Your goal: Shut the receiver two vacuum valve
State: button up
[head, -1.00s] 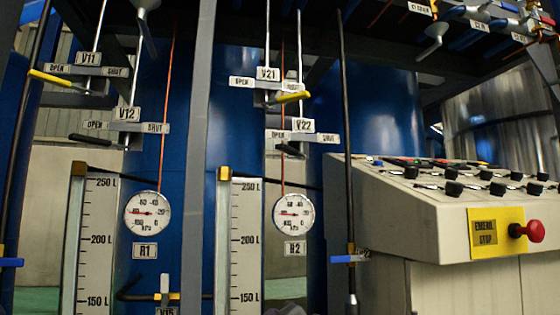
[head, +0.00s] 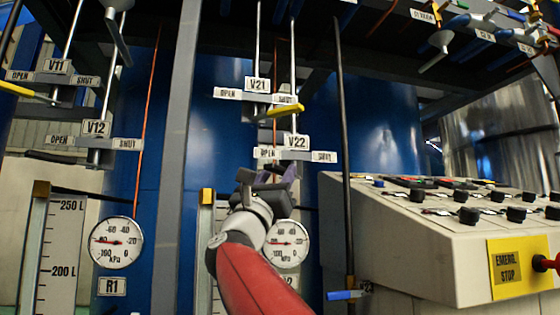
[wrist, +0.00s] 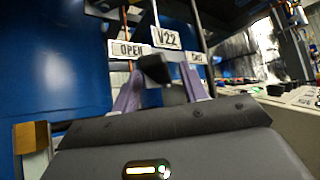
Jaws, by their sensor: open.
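The V22 plate (head: 297,142) has OPEN at its left end and SHUT at its right. It also shows ahead in the wrist view (wrist: 165,40). The black V22 handle (wrist: 154,68) points towards the wrist camera, between my two purple fingers. My gripper (wrist: 160,80) is open around the handle; whether a finger touches it I cannot tell. In the head view my gripper (head: 268,183) is just below the V22 plate and hides the handle. Above it, the yellow V21 handle (head: 282,111) lies towards the SHUT end of its plate (head: 257,85).
The R2 gauge (head: 288,244) is partly behind my arm. V11 (head: 57,66) and V12 (head: 95,128) stand at the left. A dark vertical pipe (head: 345,170) and a control panel (head: 420,235) with a red emergency stop button (head: 545,262) are to the right.

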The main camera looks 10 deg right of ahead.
aim_at(278, 173)
jog(key=shift+p+x, duration=0.55)
jog(key=shift+x, duration=1)
grip_shut()
